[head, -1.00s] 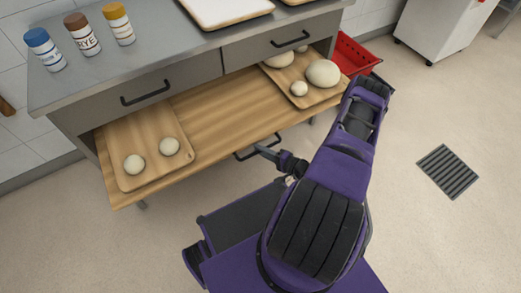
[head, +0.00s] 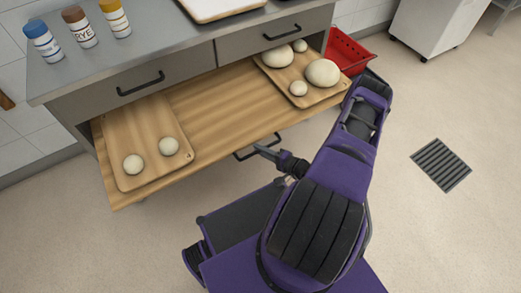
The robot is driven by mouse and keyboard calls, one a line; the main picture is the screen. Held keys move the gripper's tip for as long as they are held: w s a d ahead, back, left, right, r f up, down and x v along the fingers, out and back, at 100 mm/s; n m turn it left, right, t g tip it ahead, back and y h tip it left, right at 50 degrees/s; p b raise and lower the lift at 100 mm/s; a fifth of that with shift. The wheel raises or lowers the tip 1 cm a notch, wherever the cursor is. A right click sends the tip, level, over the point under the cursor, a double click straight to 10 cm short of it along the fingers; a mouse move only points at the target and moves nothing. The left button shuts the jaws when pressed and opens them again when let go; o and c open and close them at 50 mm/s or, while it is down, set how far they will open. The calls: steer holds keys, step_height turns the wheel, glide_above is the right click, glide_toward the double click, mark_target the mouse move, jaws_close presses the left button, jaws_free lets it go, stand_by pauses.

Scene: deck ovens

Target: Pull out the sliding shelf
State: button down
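The wooden sliding shelf (head: 215,122) sticks out from under the steel counter's drawers in the head view, with much of its top exposed. Its dark bar handle (head: 243,155) is on the front edge, right of the middle. My gripper (head: 265,151) is at this handle, with its fingers on the bar. The fingers are small here and my wrist partly hides the handle's surroundings. The grip looks closed on the bar.
A board with two dough balls (head: 132,163) lies on the shelf's left; another board (head: 313,97) with several balls lies on its right. Jars (head: 81,28) stand on the counter (head: 150,45). A red crate (head: 346,53) is at right. The floor in front is open around a drain grate (head: 440,164).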

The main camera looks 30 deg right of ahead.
steer(key=c, duration=0.8)
jaws_free()
steer(key=shift+c, duration=0.2)
steer(key=shift+s, duration=0.1)
steer(key=p+v, duration=0.1)
steer(key=v, duration=1.6)
steer(key=shift+d, duration=0.15)
